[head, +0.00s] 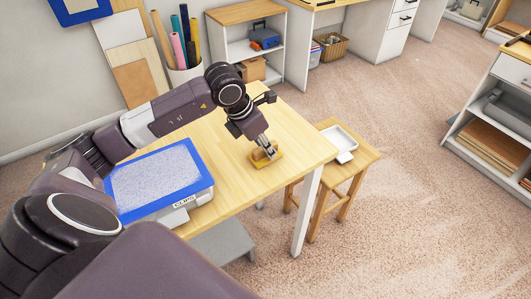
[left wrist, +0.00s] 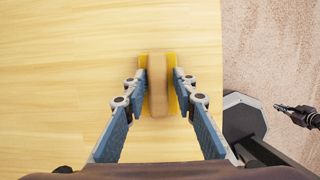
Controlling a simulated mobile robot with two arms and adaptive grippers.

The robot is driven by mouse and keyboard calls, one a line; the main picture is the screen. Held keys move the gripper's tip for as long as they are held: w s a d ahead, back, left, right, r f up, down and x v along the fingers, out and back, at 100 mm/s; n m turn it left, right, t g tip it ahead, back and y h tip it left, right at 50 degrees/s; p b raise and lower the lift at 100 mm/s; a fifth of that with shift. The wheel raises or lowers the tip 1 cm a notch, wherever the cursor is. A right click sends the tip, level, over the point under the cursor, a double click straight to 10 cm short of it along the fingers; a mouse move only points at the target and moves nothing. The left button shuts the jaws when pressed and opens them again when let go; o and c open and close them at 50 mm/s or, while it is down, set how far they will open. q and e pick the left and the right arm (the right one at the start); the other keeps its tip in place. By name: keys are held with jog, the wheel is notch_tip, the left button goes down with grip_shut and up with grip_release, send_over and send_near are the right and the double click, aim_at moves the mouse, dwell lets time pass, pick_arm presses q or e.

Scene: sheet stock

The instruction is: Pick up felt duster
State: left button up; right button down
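The felt duster (head: 278,157) is a small yellow block with a tan grip along its top. It lies flat on the light wood table (head: 290,120) near the right corner. My left gripper (head: 265,147) points down at it from above. In the left wrist view the duster (left wrist: 158,95) lies between the two blue-grey fingers of my left gripper (left wrist: 160,78), one at each side. The fingers are apart; I cannot tell whether they touch it. A dark gripper-like end (left wrist: 298,115) at the right, likely my right gripper, is too small to read.
A blue-rimmed bin (head: 155,187) with a pale speckled top stands on the table, left of the duster. A wooden stool (head: 345,175) with a white tray (head: 338,143) stands beyond the table's right edge. The tabletop around the duster is clear.

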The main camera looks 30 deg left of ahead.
pick_arm(q)
jog(key=c, duration=0.5)
grip_shut()
pick_arm(e)
jog(key=shift+s+d, duration=0.3)
jog(key=shift+s, duration=0.2)
jog(key=shift+s+d, duration=0.25)
jog(key=shift+s, duration=0.25)
pick_arm(q)
jog(key=shift+r, duration=0.1)
pick_arm(e)
jog(key=shift+w, duration=0.1)
